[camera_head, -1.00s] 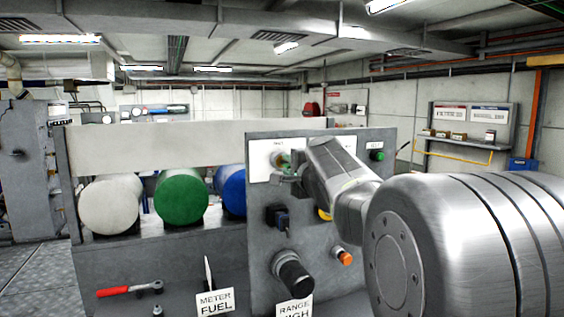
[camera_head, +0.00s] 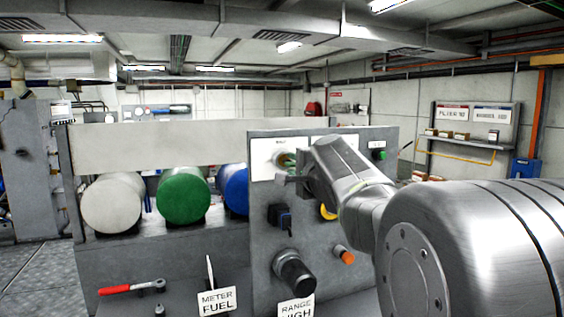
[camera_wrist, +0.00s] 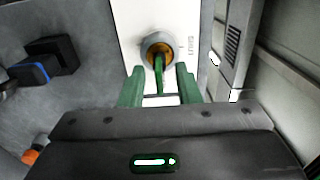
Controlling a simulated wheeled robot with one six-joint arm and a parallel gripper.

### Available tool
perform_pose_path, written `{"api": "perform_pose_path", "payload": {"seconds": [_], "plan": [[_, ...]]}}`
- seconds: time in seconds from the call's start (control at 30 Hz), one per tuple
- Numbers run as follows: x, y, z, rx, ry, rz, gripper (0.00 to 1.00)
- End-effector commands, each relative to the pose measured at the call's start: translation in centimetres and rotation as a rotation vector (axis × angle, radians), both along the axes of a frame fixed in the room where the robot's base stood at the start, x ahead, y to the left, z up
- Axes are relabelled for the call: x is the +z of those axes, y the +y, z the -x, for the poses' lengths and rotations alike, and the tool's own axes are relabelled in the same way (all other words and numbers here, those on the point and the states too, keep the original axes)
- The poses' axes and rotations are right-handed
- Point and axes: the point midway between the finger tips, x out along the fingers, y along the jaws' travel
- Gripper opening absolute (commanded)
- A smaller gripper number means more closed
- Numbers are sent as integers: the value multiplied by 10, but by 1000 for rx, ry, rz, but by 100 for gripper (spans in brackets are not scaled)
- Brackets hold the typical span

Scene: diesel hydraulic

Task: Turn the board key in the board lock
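The board lock (camera_wrist: 147,45) is a round grey collar with a brass centre on a white plate. In the head view the lock (camera_head: 284,157) is at the upper left of the grey board. The board key (camera_wrist: 159,74) is a thin green piece standing out of the lock; its outer end is hard to make out. My gripper (camera_wrist: 160,84) has its two green fingers apart, one on each side of the key, with visible gaps beside the key's shaft. In the head view my gripper (camera_head: 290,174) is at the lock and partly hides it.
The board (camera_head: 262,240) also carries a dark blue-edged switch (camera_head: 279,215), a black knob (camera_head: 294,273), an orange button (camera_head: 345,255) and a green button (camera_head: 380,155). A red-handled wrench (camera_head: 130,287) and a METER FUEL sign (camera_head: 216,302) are at lower left.

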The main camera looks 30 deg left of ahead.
Motion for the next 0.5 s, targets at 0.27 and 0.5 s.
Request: {"api": "perform_pose_path", "payload": {"seconds": [0.27,0.5], "plan": [[0,-15,13,0,-2,1,30],[0,-15,13,0,0,1,30]]}}
